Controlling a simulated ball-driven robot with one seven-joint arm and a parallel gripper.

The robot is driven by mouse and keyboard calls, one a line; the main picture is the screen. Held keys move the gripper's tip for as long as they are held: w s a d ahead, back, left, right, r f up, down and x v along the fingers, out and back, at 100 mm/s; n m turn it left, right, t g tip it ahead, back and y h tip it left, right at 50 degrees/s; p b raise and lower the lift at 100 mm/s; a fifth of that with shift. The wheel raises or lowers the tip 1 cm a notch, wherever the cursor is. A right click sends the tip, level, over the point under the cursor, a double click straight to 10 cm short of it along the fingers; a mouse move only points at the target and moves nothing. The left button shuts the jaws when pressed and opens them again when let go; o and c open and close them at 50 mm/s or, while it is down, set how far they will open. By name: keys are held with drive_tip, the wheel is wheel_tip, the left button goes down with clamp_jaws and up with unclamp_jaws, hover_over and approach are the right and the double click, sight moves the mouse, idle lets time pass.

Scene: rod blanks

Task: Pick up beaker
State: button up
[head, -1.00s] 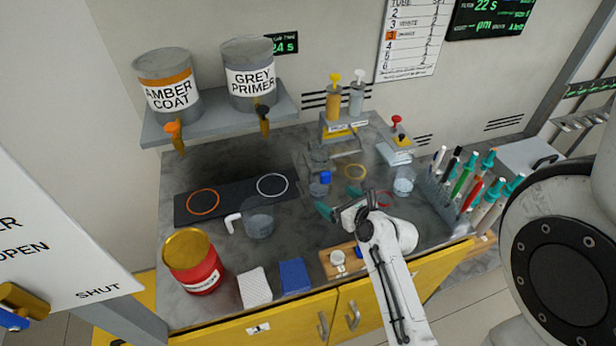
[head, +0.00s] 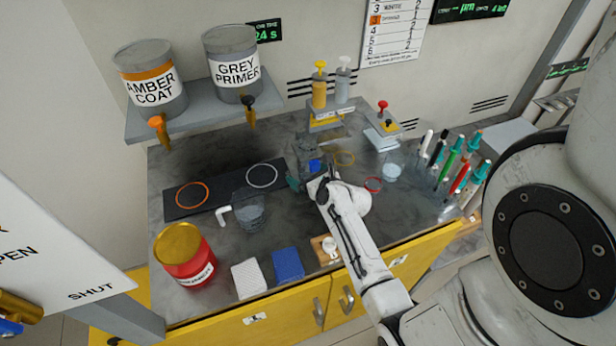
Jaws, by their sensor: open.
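Several clear vessels stand on the dark bench, and I cannot tell which one is the beaker. A clear vessel with a blue patch (head: 307,150) stands mid-bench, partly hidden by my gripper. A wider clear vessel (head: 251,216) stands left of my gripper, with a white handle-like piece on its left. A small clear vessel (head: 391,173) stands at the right, in front of the red-knobbed device. My gripper (head: 303,176), with teal fingertips, is open close to the vessel with the blue patch. I cannot tell whether that vessel is between the fingers.
A red tin (head: 186,255), a white block (head: 249,279) and a blue block (head: 288,264) stand near the front edge. A pen rack (head: 447,180) is at the right. A dark mat (head: 214,197) with rings lies at the left. Taps (head: 158,126) hang from the shelf.

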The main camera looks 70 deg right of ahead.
drive_tip(key=c, duration=1.1)
drive_tip(key=shift+r, duration=0.2)
drive_tip(key=shift+r+p, duration=0.4)
drive_tip(key=shift+p, duration=0.3)
drive_tip(key=shift+r, duration=0.2)
